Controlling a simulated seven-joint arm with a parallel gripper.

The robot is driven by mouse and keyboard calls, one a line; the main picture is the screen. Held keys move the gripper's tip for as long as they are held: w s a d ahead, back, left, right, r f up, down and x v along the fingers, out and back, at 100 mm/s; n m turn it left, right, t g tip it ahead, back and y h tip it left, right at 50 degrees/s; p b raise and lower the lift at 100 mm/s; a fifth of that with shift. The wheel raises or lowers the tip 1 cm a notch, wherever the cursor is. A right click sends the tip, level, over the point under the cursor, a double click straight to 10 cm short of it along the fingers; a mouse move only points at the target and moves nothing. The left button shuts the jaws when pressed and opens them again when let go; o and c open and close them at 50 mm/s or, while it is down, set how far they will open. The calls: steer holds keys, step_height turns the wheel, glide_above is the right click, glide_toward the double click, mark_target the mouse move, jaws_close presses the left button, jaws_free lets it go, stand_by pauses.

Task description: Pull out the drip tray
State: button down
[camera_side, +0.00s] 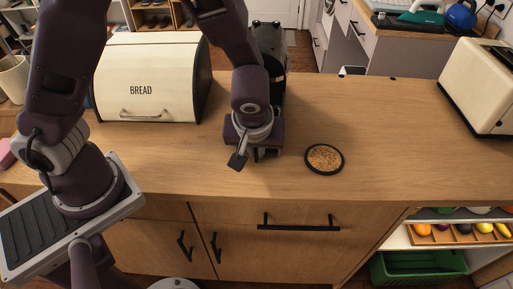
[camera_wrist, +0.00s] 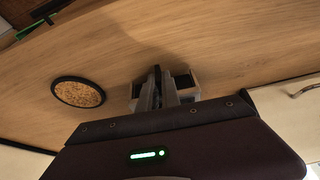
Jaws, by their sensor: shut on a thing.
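My gripper (camera_side: 264,153) points down low over the counter, in front of a dark coffee machine (camera_side: 270,42) that my arm mostly hides. In the wrist view my gripper (camera_wrist: 158,92) is shut on a small light-edged piece with a dark top, which appears to be the drip tray (camera_wrist: 188,82). The fingers cover much of the tray, and it sits at or just above the wooden counter. In the side view the tray is hidden behind my wrist. I cannot tell how far it stands out from the machine.
A round cork coaster (camera_side: 324,158) with a black rim lies right of my gripper on the counter (camera_side: 400,130). A cream bread bin (camera_side: 150,80) stands to the left, and a cream toaster (camera_side: 480,88) at the far right. The counter between coaster and toaster is clear.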

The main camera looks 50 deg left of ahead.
stand_by(0.8)
steer(key=s+d, duration=0.3)
steer(key=s, duration=0.1)
steer(key=s+d, duration=0.4)
steer(key=shift+d, duration=0.15)
steer(key=c, duration=1.6)
jaws_free()
steer(key=shift+o, duration=0.2)
steer(key=shift+r, duration=0.1)
steer(key=v, duration=0.7)
